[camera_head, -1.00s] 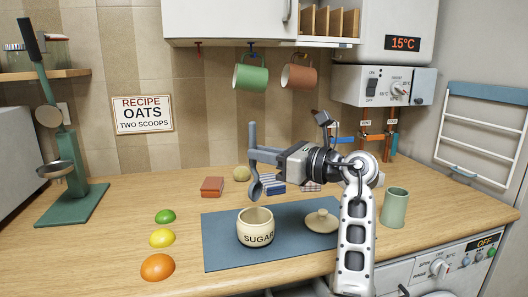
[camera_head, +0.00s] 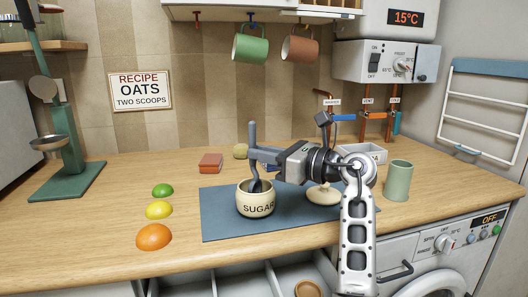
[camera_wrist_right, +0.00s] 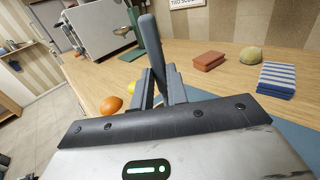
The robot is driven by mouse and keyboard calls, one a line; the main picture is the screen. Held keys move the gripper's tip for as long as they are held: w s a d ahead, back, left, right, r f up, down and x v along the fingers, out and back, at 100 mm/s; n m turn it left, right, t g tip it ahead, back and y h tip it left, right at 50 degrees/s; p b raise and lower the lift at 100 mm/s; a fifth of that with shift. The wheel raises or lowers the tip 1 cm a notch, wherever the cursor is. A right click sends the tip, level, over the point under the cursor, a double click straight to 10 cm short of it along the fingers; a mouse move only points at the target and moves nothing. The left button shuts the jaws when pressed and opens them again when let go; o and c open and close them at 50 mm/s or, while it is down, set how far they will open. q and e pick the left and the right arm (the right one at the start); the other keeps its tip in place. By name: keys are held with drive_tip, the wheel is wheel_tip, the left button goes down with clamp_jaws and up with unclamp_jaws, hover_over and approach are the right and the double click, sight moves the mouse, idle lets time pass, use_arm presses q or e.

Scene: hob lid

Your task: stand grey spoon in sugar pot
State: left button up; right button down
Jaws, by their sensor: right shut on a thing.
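The cream sugar pot (camera_head: 256,206), marked SUGAR, stands open on the blue mat (camera_head: 216,222). My right gripper (camera_head: 256,158) is shut on the grey spoon (camera_head: 253,133), just above the pot. The spoon is near upright, handle up, and its lower end goes down inside the pot's mouth; whether it touches the bottom is hidden. In the right wrist view the spoon handle (camera_wrist_right: 152,45) rises between the fingers (camera_wrist_right: 160,85). The pot's lid (camera_head: 323,195) lies on the mat to the right of the pot. My left gripper is not in view.
A green cup (camera_head: 397,181) stands right of the mat. Green, yellow and orange fruits (camera_head: 154,237) lie to its left. A brick-red block (camera_head: 210,163) lies behind. Mugs (camera_head: 250,45) hang above. The worktop's left part is mostly clear.

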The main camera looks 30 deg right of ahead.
sight(255, 136)
drive_tip(key=shift+f, duration=0.2)
drive_tip(key=c, duration=1.3)
unclamp_jaws()
drive_tip(key=shift+r, duration=0.1)
wheel_tip(255, 136, up, 4)
drive_tip(key=shift+f, duration=0.25)
drive_tip(key=s+a+r+p, duration=0.1)
drive_tip(key=s+a+r, duration=0.5)
drive_tip(key=s+r, duration=0.3)
drive_tip(key=s, duration=0.3)
drive_tip(key=shift+s+a+r, duration=0.15)
drive_tip(key=shift+s+a, duration=0.05)
drive_tip(key=shift+s, duration=0.05)
